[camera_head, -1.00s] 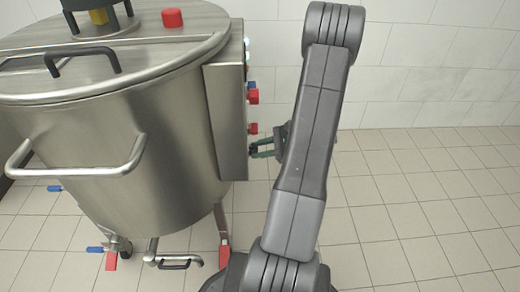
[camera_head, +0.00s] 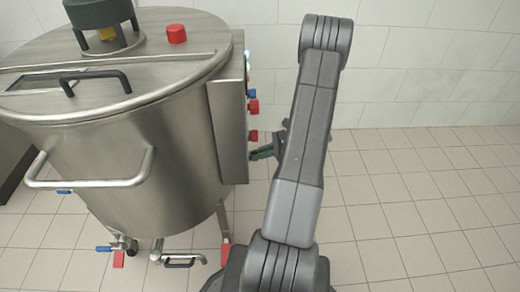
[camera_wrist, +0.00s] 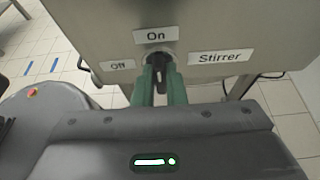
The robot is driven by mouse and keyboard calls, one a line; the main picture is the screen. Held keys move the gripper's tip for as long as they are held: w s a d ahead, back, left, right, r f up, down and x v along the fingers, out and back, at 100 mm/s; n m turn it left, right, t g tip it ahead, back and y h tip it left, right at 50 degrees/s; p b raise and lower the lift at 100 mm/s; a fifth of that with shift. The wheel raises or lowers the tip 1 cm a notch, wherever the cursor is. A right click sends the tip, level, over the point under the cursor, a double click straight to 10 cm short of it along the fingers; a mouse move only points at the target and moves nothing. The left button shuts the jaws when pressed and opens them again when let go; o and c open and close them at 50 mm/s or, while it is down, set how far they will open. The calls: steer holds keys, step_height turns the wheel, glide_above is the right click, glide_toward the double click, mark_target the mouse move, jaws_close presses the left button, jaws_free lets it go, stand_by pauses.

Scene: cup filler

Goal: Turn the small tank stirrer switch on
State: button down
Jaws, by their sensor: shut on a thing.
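The small tank (camera_head: 150,150) is a steel vessel at the left of the head view, with a control box (camera_head: 228,125) on its right side. In the wrist view the black stirrer switch (camera_wrist: 159,62) sits on the box face. An "On" label (camera_wrist: 155,36) is above it, an "Off" label (camera_wrist: 117,65) to its left and a "Stirrer" label (camera_wrist: 220,57) to its right. My gripper (camera_wrist: 160,80) is shut on the switch, its green fingers on either side. The switch handle looks roughly upright, in line with "On". In the head view my gripper (camera_head: 260,153) is at the box's lower right.
Red buttons (camera_head: 253,106) and other controls stick out of the box above my gripper. The tank has a side handle (camera_head: 85,183), a lid with a black handle, and valves (camera_head: 180,260) below. Tiled floor (camera_head: 430,210) is clear at the right.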

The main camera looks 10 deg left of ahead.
steer(key=c, duration=1.5)
jaws_free()
steer(key=p+v, duration=0.2)
steer(key=v, duration=1.1)
steer(key=shift+w+d+r, duration=0.1)
steer(key=shift+d+r, duration=0.1)
steer(key=shift+d, duration=0.15)
steer(key=shift+n, duration=0.3)
steer(key=shift+b+x, duration=1.7)
steer(key=shift+x, duration=5.25)
